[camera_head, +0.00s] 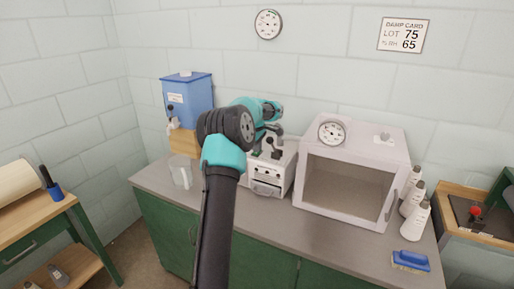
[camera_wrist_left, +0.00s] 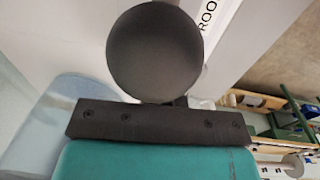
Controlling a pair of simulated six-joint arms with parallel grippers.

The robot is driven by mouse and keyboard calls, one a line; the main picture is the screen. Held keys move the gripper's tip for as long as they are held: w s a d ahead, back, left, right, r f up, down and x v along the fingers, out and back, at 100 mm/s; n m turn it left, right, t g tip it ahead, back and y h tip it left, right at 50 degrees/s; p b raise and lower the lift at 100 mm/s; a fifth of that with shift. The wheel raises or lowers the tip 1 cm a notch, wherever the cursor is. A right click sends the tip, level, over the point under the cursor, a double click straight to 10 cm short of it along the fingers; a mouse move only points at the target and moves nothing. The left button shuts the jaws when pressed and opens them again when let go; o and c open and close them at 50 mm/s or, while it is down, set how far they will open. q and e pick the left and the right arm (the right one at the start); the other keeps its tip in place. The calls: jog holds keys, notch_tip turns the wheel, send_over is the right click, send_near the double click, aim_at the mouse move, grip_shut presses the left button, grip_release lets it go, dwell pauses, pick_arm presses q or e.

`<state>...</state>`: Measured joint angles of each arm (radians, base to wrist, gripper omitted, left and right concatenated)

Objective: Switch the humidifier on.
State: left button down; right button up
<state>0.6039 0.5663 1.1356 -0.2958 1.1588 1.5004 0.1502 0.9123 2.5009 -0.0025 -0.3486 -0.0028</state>
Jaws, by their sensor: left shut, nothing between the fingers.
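A white box-shaped unit (camera_head: 266,187) with a dark knob and a slotted front drawer stands on the grey counter, probably the humidifier; no label on it is readable. My left gripper (camera_head: 268,146) is shut and empty, at the unit's top rear, just above or against it; I cannot tell whether it touches. My arm hides part of the unit's left side. In the left wrist view a large dark round disc (camera_wrist_left: 155,52) fills the upper middle, beyond the gripper's black bar; I cannot tell whether it is a knob. My right gripper is not in view.
A white cabinet with a window (camera_head: 345,190) and a dial stands right of the unit. A blue tank (camera_head: 188,98) with a tap and a clear jug (camera_head: 181,172) are at the left. The counter front is clear.

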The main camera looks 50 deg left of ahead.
aim_at(255, 154)
pick_arm(q)
notch_tip(255, 154, up, 14)
jog(key=s, duration=0.1)
jog(key=shift+s+d, duration=0.4)
jog(key=shift+d, duration=0.05)
jog(key=shift+f, duration=0.1)
jog(key=shift+w+a+t, duration=0.2)
jog(key=shift+w+t, duration=0.1)
jog(key=shift+w, duration=0.35)
jog(key=shift+f, duration=0.1)
jog(key=f, duration=0.4)
jog(key=w+f, duration=0.1)
jog(key=f, duration=0.4)
jog(key=a+f, duration=0.1)
jog(key=f, duration=0.3)
jog(key=shift+w+f, duration=0.35)
